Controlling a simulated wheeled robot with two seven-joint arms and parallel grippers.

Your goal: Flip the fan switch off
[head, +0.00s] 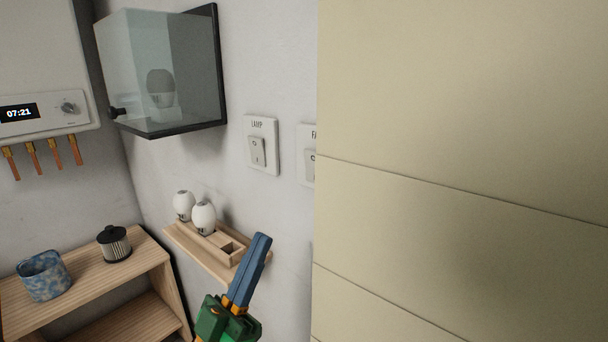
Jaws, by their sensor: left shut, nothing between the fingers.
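The fan switch (308,168) is a white wall plate with a rocker, labelled "FA" as far as it shows. Its right part is hidden behind a large beige panel. The lamp switch (262,146), a similar white plate labelled "LAMP", is on the wall to its left. My left gripper (262,240) is below both switches, in front of the small wall shelf's right end. Its blue fingers are shut together and point up, with nothing between them. It is apart from the fan switch. My right gripper is not in view.
The beige panel (460,120) fills the right half. A small wall shelf (190,243) holds two white bulbs (204,218). A glass-front cabinet (165,75) hangs upper left. A wooden shelf unit (80,293) with a blue mug (43,277) and dark canister (114,244) stands lower left.

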